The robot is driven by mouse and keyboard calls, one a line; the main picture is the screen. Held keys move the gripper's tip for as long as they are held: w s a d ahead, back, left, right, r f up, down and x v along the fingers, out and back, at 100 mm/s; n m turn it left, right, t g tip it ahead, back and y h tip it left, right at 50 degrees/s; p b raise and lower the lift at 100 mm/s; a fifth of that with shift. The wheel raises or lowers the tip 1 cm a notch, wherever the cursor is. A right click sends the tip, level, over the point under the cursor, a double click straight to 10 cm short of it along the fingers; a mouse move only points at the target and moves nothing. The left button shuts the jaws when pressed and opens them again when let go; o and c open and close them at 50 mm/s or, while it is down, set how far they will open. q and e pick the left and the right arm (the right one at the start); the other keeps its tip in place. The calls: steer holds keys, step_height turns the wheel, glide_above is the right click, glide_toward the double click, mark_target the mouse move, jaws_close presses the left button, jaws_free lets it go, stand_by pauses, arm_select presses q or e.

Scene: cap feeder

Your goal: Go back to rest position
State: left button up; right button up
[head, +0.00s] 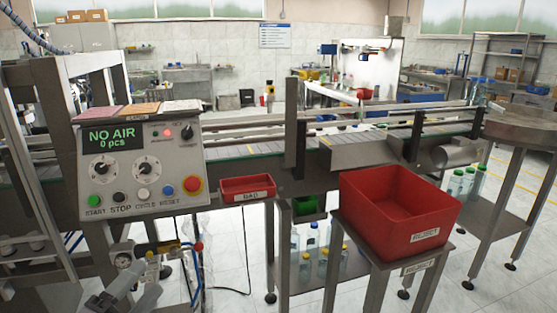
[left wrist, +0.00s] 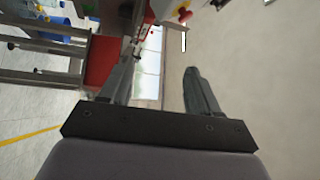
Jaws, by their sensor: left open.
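My left gripper (head: 118,298) shows at the bottom left of the head view, low in front of the control panel (head: 140,165) and near the air fittings under it. In the left wrist view my left gripper (left wrist: 160,78) has its two grey fingers spread apart, with nothing between them. My right gripper is not in view. The control panel's screen reads "NO AIR 0 pcs".
A large red reject bin (head: 395,215) stands on a stand at the right. A small red tray (head: 247,188) marked BAD is fixed at the conveyor (head: 350,150). Air fittings with a gauge (head: 123,261) hang below the panel. Bottles (head: 465,182) stand on a low shelf.

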arm_select(q)
steer(key=s+d+f+n+g+y, duration=0.1)
steer(key=s+d+f+n+g, duration=0.1)
steer(key=s+f+n, duration=0.3)
steer(key=s+d+f+n+g+y+p, duration=0.1)
steer(key=s+d+f+n+g, duration=0.2)
steer(key=f, duration=0.8)
steer(key=s+d+f+n+g+y, duration=0.1)
steer(key=s+d+f+n+g, duration=0.1)
steer(key=s+f+n, duration=0.5)
steer(key=n+g, duration=0.1)
steer(key=n, duration=0.1)
steer(key=shift+s+d+f+n+g+y, duration=0.25)
steer(key=shift+s+f+n+g+y, duration=0.05)
steer(key=shift+f+g, duration=0.1)
